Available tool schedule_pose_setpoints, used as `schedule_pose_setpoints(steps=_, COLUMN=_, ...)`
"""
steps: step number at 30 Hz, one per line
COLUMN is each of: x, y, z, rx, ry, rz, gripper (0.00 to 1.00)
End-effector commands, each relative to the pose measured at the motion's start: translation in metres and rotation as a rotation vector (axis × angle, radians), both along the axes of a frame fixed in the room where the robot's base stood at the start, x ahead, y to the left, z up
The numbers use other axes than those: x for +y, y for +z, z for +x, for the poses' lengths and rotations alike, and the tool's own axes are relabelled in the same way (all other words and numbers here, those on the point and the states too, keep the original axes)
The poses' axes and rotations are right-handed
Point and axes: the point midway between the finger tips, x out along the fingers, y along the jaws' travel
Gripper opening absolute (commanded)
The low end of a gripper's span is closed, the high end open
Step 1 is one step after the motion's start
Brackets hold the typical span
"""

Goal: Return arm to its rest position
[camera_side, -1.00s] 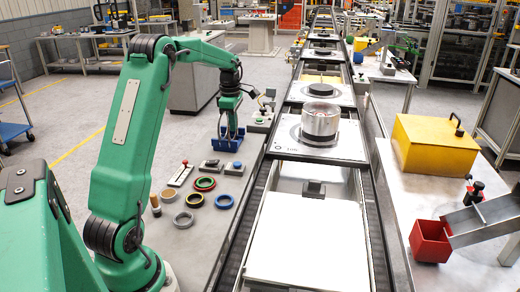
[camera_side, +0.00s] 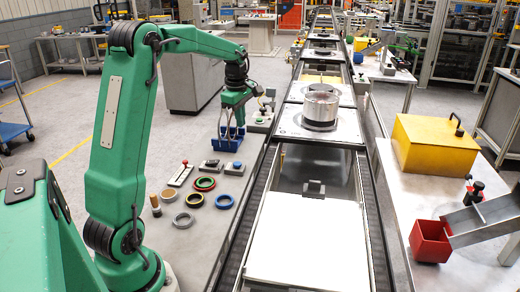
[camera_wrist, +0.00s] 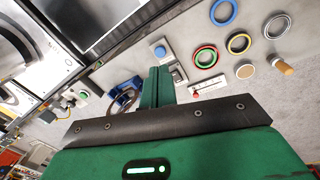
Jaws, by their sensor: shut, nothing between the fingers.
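My green arm reaches over the grey bench on the left of the conveyor. In the side view my gripper (camera_side: 239,120) hangs low over the far end of the bench, near a blue holder (camera_side: 228,143). The wrist view shows the green fingers (camera_wrist: 160,82) pressed together with nothing between them. There the blue holder (camera_wrist: 122,96), with a ring-shaped part at it, lies just left of the fingers. Whether the fingers touch anything is unclear.
Several rings, including a blue ring (camera_side: 225,201), lie on the bench beside a switch box (camera_side: 180,176). The conveyor carries a pallet (camera_side: 290,122) with a metal drum (camera_side: 320,106). A yellow box (camera_side: 436,143) and red bin (camera_side: 431,240) stand right.

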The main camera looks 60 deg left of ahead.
Motion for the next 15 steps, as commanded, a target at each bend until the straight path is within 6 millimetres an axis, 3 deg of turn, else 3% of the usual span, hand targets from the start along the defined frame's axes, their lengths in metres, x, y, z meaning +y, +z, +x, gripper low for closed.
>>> schedule_pose_setpoints(steps=6, x=-0.058, y=0.032, z=-0.016, rx=-0.036, ry=-0.309, rz=0.059, gripper=0.0)
schedule_pose_setpoints(steps=15, x=-0.128, y=0.058, z=-0.051, rx=-0.077, ry=-0.726, rz=0.151, gripper=0.0)
